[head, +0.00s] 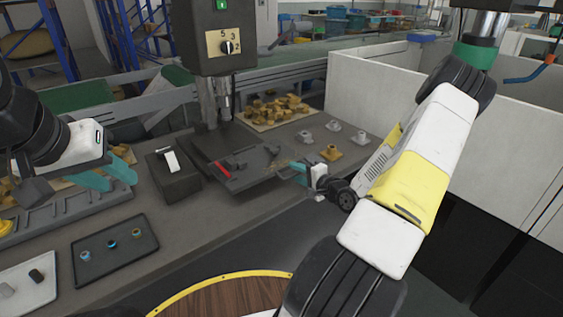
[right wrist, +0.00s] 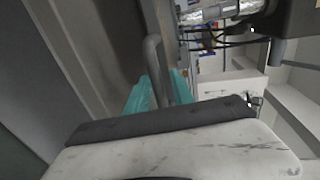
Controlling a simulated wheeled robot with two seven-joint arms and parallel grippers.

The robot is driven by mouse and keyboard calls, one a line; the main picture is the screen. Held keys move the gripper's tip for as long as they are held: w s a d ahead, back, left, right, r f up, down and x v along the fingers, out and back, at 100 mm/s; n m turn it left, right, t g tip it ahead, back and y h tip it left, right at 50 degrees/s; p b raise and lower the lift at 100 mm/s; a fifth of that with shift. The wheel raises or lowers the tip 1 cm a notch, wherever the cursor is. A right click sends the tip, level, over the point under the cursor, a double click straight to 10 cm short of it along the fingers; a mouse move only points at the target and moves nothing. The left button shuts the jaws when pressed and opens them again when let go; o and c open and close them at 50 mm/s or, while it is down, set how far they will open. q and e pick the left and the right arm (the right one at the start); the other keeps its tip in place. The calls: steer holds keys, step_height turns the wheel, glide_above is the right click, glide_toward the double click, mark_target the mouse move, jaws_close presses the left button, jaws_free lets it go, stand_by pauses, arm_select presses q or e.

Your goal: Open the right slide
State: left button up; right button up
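No part is clearly recognizable as the right slide. My right gripper (head: 304,173) is low at the front edge of the bench, just right of the dark drill-press table. In the right wrist view, a grey bent bar (right wrist: 153,60), shaped like a handle, runs between the teal fingers of my right gripper (right wrist: 160,90). One finger is on each side of the bar; whether they press on it cannot be told. What the bar belongs to is unclear. My left gripper (head: 106,176) is open and empty above the bench at the left, its teal fingers apart.
The drill press (head: 215,45) stands over its dark table (head: 235,180), which holds a red-handled tool. A black box (head: 172,180) and a dark tray (head: 115,255) lie to the left. Brass pieces (head: 276,108) lie behind. A white partition (head: 385,95) stands at the right.

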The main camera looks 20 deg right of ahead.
stand_by(0.3)
steer(key=v, duration=0.7)
steer(key=shift+s, duration=0.4)
steer(key=shift+d, duration=0.1)
step_height(320, 180, up, 14)
steer(key=a+n+g+h, duration=0.2)
steer(key=n+g+h, duration=0.4)
steer(key=n, duration=0.3)
steer(key=s+a+r+n+g+y, duration=0.1)
steer(key=s+a+r+n, duration=0.1)
steer(key=s+a+r, duration=0.3)
steer(key=s+a+r+n+g+y, duration=0.1)
steer(key=s+a+r+n, duration=0.2)
steer(key=s+a+r, duration=0.3)
steer(key=s+a, duration=0.4)
steer(key=s, duration=0.4)
steer(key=shift+r+n+y, duration=0.25)
steer(key=shift+n+y, duration=0.05)
steer(key=shift+y, duration=0.1)
